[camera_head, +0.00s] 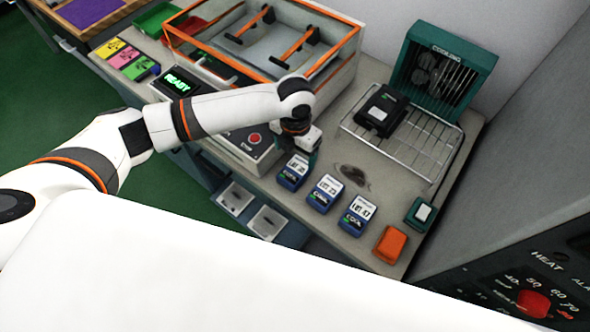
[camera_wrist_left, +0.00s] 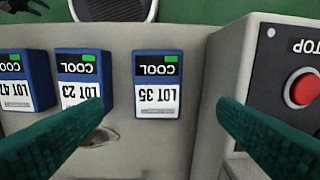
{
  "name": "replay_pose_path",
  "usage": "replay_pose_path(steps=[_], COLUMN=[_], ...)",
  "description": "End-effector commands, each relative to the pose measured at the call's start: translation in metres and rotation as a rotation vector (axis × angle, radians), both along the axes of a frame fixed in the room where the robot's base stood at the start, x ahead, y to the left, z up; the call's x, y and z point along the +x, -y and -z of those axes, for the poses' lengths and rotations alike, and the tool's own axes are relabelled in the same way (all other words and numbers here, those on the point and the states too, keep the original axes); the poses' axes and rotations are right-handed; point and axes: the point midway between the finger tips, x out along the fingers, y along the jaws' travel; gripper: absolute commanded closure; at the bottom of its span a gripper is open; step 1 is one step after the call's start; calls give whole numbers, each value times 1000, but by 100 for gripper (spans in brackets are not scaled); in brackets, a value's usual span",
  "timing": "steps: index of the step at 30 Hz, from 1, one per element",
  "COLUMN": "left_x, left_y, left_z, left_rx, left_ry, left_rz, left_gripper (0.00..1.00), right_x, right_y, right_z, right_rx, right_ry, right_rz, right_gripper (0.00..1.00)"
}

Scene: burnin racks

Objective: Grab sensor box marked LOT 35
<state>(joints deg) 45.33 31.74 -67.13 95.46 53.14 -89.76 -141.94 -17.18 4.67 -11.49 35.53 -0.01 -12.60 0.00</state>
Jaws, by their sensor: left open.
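The sensor box marked LOT 35 (camera_wrist_left: 157,84) is blue with a white label and a black COOL strip with a green patch. It stands on the grey bench, and in the head view it is the leftmost box (camera_head: 292,173) of a row. My left gripper (camera_head: 306,150) is open and empty, just behind this box. In the left wrist view its two green fingers spread apart, with the box seen between and beyond them, apparently untouched. The LOT 23 box (camera_head: 326,193) and LOT 47 box (camera_head: 357,215) stand beside it. My right gripper is out of view.
A control box with a red stop button (camera_head: 255,138) is close on the left. A wire rack (camera_head: 440,140) holds a black device (camera_head: 381,110) before a green cooling unit (camera_head: 482,62). An orange block (camera_head: 390,244) sits near the front edge. An orange-rimmed bin (camera_head: 345,48) stands behind.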

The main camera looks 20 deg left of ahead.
Motion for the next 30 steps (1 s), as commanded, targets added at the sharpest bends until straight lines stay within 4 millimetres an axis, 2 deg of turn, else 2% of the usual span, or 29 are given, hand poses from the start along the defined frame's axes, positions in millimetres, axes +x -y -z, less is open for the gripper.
replay_pose_path(steps=[4, 11, 16, 19, 28, 29, 30], left_x=[-1, -2, -8, -7, -6, -6, -6], left_y=[0, 1, 2, 2, 2, 2, 1], left_z=[22, 38, 63, 77, 85, 85, 85], left_rx=[1, -2, 1, 0, -1, -1, -1], left_ry=[-2, -1, -2, 0, 3, 3, 3], left_rz=[-2, -1, -2, -2, -1, -1, -1], left_gripper=[18, 18, 18, 18, 18, 20, 26], right_x=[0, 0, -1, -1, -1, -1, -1], right_y=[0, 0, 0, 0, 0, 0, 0], right_z=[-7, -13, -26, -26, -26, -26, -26], right_rx=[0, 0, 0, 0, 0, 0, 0], right_ry=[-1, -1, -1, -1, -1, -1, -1], right_rz=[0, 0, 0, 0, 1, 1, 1], right_gripper=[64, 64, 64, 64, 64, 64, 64])
